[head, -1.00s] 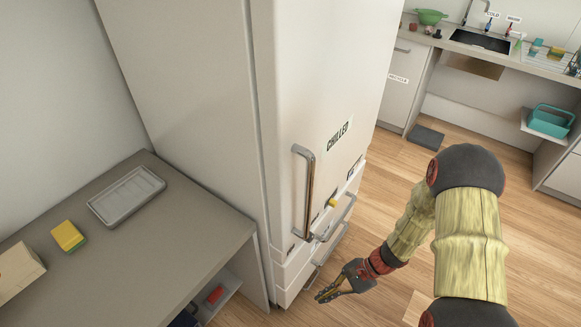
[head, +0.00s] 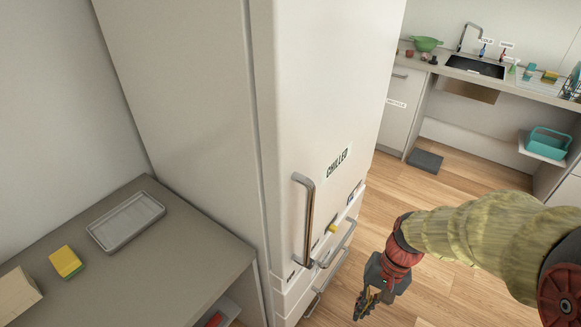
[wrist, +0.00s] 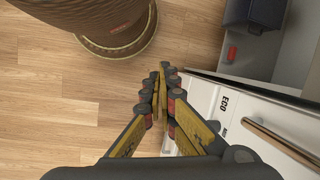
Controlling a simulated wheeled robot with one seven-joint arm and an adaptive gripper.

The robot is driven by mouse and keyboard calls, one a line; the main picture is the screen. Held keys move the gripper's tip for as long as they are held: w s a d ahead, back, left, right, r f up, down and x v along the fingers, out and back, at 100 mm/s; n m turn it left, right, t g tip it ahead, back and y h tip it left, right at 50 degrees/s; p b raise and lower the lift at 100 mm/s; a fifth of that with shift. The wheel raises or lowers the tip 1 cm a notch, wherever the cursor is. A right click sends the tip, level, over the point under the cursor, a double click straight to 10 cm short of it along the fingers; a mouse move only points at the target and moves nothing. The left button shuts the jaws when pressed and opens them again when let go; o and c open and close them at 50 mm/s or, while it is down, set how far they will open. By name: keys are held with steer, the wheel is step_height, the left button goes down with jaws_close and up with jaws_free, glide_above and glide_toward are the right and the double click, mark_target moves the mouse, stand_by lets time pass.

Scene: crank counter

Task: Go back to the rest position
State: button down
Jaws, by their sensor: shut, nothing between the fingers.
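My gripper (head: 366,303) is at the lower middle right of the head view, in front of the fridge and apart from it. Its fingers are shut with nothing between them, as the wrist view (wrist: 163,78) also shows. The fingers point down over the wooden floor. The tall white fridge (head: 315,110) is marked CHILLED and its door looks shut. Its long upright handle (head: 308,220) is left of my gripper. In the wrist view a white front marked ECO (wrist: 225,105) lies right of the fingers.
A grey counter (head: 190,265) at the left holds a grey tray (head: 125,220), a yellow sponge (head: 65,262) and a pale box (head: 15,295). A sink counter (head: 500,85) stands at the far right. A dark block (head: 425,161) lies on the floor there. The floor between is free.

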steer(key=s+r+n+t+h, duration=0.1)
steer(key=s+r+n+t, duration=0.1)
steer(key=r, duration=0.9)
steer(key=s+d+r+n+t+h+p, duration=0.1)
steer(key=r+t, duration=0.4)
steer(key=r, duration=0.6)
steer(key=shift+s+r+n+t+h, duration=0.3)
steer(key=shift+s+n+h, duration=0.1)
steer(key=shift+n+h, duration=0.15)
steer(key=shift+d, duration=0.1)
